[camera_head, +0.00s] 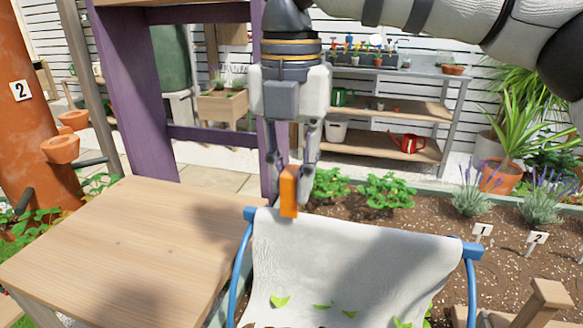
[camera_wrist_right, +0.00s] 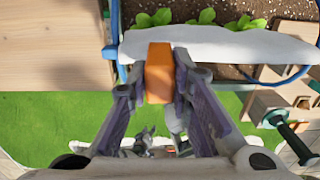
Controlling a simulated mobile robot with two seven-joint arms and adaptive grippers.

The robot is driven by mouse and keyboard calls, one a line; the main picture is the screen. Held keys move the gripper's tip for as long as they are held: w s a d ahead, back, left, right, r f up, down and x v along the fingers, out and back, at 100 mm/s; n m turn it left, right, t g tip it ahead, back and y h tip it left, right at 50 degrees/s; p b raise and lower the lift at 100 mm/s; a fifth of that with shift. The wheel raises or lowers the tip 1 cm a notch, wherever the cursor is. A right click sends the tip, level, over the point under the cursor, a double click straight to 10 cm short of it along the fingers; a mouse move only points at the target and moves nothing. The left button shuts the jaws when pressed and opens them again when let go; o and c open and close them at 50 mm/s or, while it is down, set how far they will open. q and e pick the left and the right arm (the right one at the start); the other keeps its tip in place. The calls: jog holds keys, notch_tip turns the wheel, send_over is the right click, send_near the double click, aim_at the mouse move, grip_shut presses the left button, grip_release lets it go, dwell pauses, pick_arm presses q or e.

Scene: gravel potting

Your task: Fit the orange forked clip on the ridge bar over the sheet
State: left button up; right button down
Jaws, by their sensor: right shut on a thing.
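The orange forked clip (camera_head: 289,191) is between the fingertips of my right gripper (camera_head: 291,172), which is shut on it and points down. The clip hangs upright, and its lower end overlaps the sheet's top edge near the left end of the blue ridge bar (camera_head: 250,213). I cannot tell whether it touches the bar; its fork is not clear. The white sheet (camera_head: 350,255) drapes over the bar and hides most of it. In the right wrist view the clip (camera_wrist_right: 159,75) lies between the fingers, over the sheet's edge (camera_wrist_right: 230,45). My left gripper is not in view.
A bare wooden table (camera_head: 120,245) stands left of the blue frame. Behind it is a purple post (camera_head: 145,90). A soil bed (camera_head: 420,215) with strawberry-like plants (camera_head: 385,190) and numbered tags (camera_head: 482,231) lies behind the sheet.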

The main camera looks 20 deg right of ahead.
aim_at(292, 196)
jog(key=shift+f, duration=1.65)
jog(key=c, duration=1.4)
grip_release()
jog(key=shift+o, duration=0.2)
